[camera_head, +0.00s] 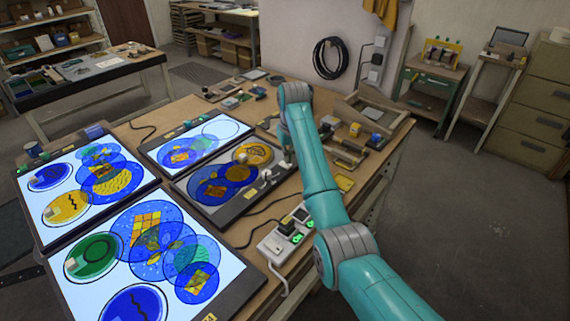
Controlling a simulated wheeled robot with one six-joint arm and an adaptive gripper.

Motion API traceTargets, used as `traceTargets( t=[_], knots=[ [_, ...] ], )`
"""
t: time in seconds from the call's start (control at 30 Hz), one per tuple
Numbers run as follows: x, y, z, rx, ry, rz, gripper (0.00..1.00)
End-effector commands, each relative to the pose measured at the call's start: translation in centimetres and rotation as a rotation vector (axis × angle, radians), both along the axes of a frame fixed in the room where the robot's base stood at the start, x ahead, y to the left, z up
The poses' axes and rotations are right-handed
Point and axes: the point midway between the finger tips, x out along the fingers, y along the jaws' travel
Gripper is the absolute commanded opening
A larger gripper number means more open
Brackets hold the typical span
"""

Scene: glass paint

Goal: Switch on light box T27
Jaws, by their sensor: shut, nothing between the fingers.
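Several flat light boxes lie on the wooden table. The far-left box (36,178), the near box (75,294) and the small back box (158,150) glow white. One box at centre (199,207) is dark grey and unlit, with blue and amber painted discs on it. I cannot read which label says T27. A power strip (270,245) with green-lit switches lies right of the boxes. My gripper (287,153) is small and partly hidden at the end of my teal arm, pointing down beside the right edge of the dark box, shut and empty.
Tools, jars and wooden frames (372,114) crowd the back and right of the table. Cables run between the boxes and the power strip. A yellow card (345,182) lies right of my arm. Floor is clear on the right.

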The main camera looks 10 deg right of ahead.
Motion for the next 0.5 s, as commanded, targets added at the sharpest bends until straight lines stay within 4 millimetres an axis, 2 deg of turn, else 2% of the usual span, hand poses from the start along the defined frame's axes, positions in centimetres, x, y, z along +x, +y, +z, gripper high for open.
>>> traceTargets(
  t=[0.5],
  knots=[
    [-0.01, 0.00, -0.70, 0.000, 0.000, 0.000, 0.00]
  ],
)
